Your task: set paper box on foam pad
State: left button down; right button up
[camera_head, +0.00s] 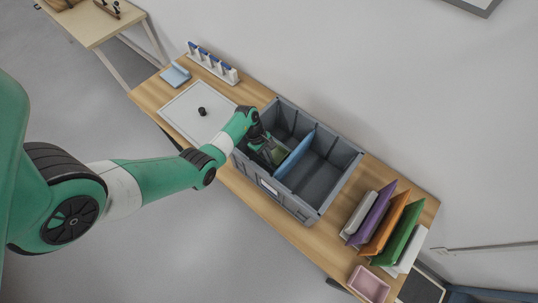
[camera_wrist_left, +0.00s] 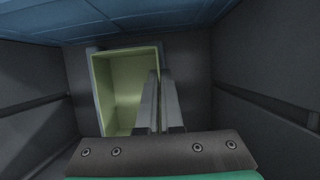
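The paper box (camera_wrist_left: 119,92), open-topped with a pale yellow-green inside and a bluish rim, is in the near left compartment of the grey crate (camera_head: 335,184). In the head view, part of the box (camera_head: 279,155) shows beside my left gripper (camera_head: 267,150), which reaches down into that compartment. In the left wrist view, my left gripper (camera_wrist_left: 160,100) has its fingers close together at the box's right wall, one inside and one outside; it looks shut on that wall. A flat pale grey pad (camera_head: 185,112), likely the foam pad, lies left of the crate. My right gripper is out of view.
A blue divider (camera_head: 296,155) splits the crate; its right compartment looks empty. A small black knob-like item (camera_head: 202,111) stands on the pad. A blue item (camera_head: 175,75) and a rack (camera_head: 213,64) are behind it. Upright coloured folders (camera_head: 385,224) and a pink tray (camera_head: 369,284) are at right.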

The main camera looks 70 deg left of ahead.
pick_arm(q)
jog(key=shift+f+b, duration=0.6)
jog(key=shift+f, duration=0.15)
jog(key=c, duration=1)
grip_release()
notch_tip(320, 180, up, 12)
jog(key=p, duration=1.2)
jog(key=shift+d, duration=0.1)
